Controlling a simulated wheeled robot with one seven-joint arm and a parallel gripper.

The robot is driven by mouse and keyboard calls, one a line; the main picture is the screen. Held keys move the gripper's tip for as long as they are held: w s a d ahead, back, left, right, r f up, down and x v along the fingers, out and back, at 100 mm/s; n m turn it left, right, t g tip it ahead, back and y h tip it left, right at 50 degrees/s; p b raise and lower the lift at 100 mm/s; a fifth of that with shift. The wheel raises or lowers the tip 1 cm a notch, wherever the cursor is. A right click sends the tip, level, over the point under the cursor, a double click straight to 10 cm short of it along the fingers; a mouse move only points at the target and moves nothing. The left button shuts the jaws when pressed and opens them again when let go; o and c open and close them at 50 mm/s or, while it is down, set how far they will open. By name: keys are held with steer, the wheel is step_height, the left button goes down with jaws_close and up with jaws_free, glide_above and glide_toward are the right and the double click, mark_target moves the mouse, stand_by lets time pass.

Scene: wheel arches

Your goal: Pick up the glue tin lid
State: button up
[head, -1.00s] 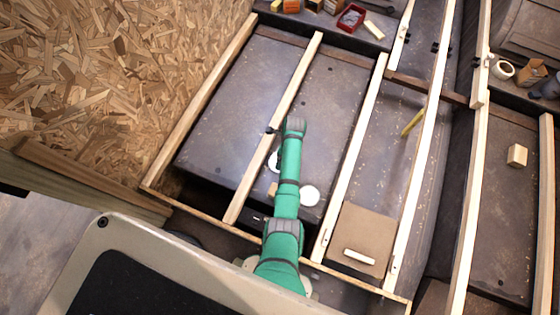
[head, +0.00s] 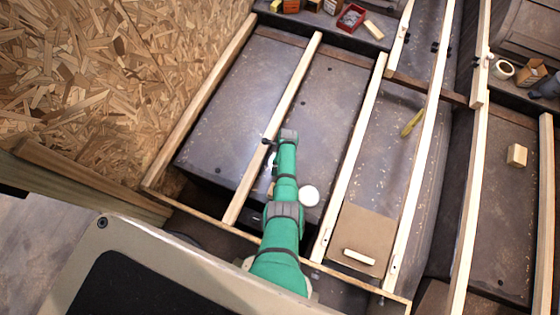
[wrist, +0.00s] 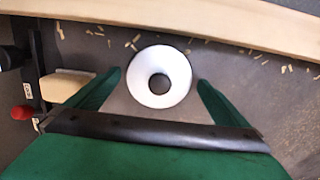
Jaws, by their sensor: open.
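A white round lid-like piece (wrist: 160,62) with a dark round centre lies on the dark panel in the wrist view; I take it for the glue tin lid. My gripper (wrist: 160,79) is open, with one green finger on each side of it. The fingers appear apart from it, and their height above the panel is hard to judge. In the head view my arm hides most of this spot. A second, plain white disc (head: 309,196) lies to the right of my arm in the head view.
A pale block (wrist: 66,86) and a red-knobbed tool (wrist: 22,112) lie to the left in the wrist view. A wooden batten (wrist: 190,18) crosses beyond the white piece. A brown board with a pale block (head: 359,256) lies further right. Wood shavings are scattered about.

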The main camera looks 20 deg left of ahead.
steer(key=shift+s+a+f, duration=0.1)
steer(key=shift+a, duration=0.05)
steer(key=c, duration=0.9)
steer(key=shift+c, duration=0.2)
